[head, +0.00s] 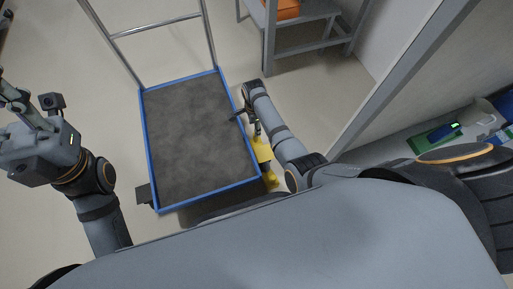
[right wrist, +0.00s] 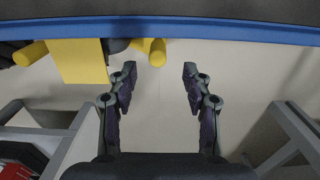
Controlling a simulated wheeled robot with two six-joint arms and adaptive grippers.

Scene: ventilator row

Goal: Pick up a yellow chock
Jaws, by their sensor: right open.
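Yellow chock pieces (head: 262,152) show beside the right edge of the cart in the head view, partly hidden by my right arm. In the right wrist view a flat yellow block (right wrist: 80,62) and a short yellow rod (right wrist: 156,52) sit at the upper left, just below the blue rim. I cannot tell whether they are one chock or separate ones. My right gripper (right wrist: 160,78) is open and empty; the rod is just beyond its fingertips. In the head view it (head: 247,121) is over the cart's right edge. My left gripper (head: 18,98) is raised at the far left, its fingers unclear.
The cart (head: 147,145) has a blue rim, a bare dark deck and a metal handle frame (head: 155,28). A grey metal stand (head: 305,45) with an orange item is behind it. A wall and post (head: 400,75) rise on the right. Floor between cart and stand is clear.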

